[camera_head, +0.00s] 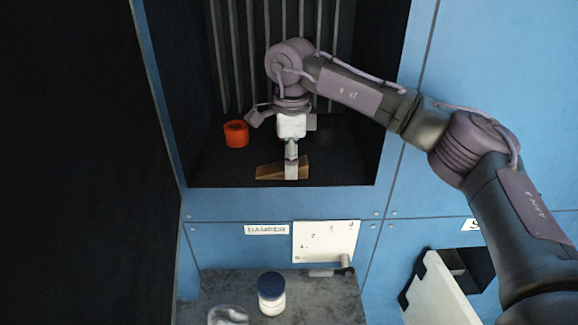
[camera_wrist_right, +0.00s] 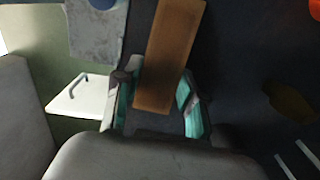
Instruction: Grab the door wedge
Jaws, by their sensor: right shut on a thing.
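The door wedge (camera_head: 268,171) is a brown, wood-coloured wedge at the front of the dark recess in the blue cabinet, near its front edge. My right gripper (camera_head: 291,170) comes down on it from above and is shut on it. In the right wrist view the wedge (camera_wrist_right: 168,58) shows as a long brown block between the two teal-padded fingers (camera_wrist_right: 160,105). I cannot tell whether the wedge touches the recess floor. My left gripper is not in view.
An orange-red ring-shaped object (camera_head: 236,134) stands in the recess at the left. Below are a white panel (camera_head: 325,241) with a handle, a grey ledge (camera_head: 335,295) with a dark-lidded white jar (camera_head: 271,296), and a clear container (camera_head: 227,315). An open white flap (camera_head: 440,290) is at the lower right.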

